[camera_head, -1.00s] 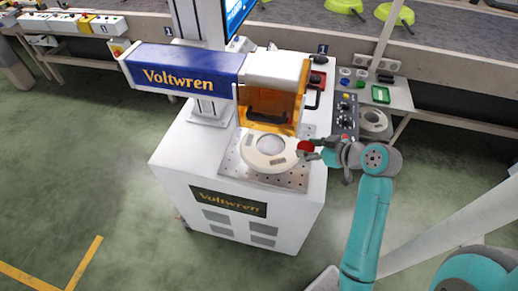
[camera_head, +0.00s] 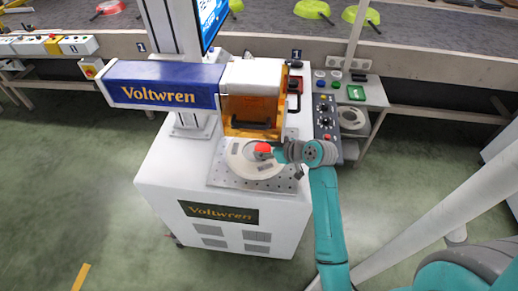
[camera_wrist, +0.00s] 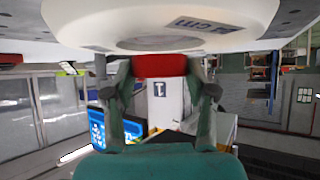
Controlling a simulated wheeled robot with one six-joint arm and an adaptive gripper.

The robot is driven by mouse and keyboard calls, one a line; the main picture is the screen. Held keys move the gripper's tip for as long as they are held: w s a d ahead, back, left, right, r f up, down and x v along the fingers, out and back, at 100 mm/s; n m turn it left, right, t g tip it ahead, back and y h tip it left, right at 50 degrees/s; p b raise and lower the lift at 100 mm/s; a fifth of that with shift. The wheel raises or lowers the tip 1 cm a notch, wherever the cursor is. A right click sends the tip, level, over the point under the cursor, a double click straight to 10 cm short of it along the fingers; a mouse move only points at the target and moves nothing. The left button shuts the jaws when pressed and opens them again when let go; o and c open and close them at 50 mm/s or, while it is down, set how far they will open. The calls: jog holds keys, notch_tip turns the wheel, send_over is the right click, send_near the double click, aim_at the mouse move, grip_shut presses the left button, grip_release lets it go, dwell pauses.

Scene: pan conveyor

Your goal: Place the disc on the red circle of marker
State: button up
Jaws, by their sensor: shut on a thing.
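My gripper (camera_head: 268,151) is shut on a small red disc (camera_head: 262,147). The red disc also shows between both fingertips (camera_wrist: 160,66) in the wrist view. In the head view my gripper holds it over the white ring (camera_head: 240,165) on the marker's perforated plate (camera_head: 222,176). The wrist view shows the white ring (camera_wrist: 80,20) close by, with printed labels. I cannot tell whether the disc touches it. The marker (camera_head: 165,90), lettered Voltwren, has an orange guard (camera_head: 252,110) behind the ring. No red circle is visible on the marker.
Another white ring (camera_head: 352,118) lies on a side shelf. A conveyor with green pans (camera_head: 312,9) runs behind.

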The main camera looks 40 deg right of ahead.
aim_at(265, 149)
jog(key=x, duration=0.3)
jog(key=shift+w+f, duration=0.25)
jog(key=shift+f, duration=0.05)
jog(key=shift+f, duration=0.15)
jog(key=o, duration=1)
jog(key=shift+o, duration=0.2)
jog(key=shift+s+r, duration=0.25)
jog(key=shift+r, duration=0.05)
jog(key=v, duration=1.1)
jog(key=shift+s+r, duration=0.15)
jog(key=shift+s, duration=0.05)
jog(key=shift+s, duration=0.1)
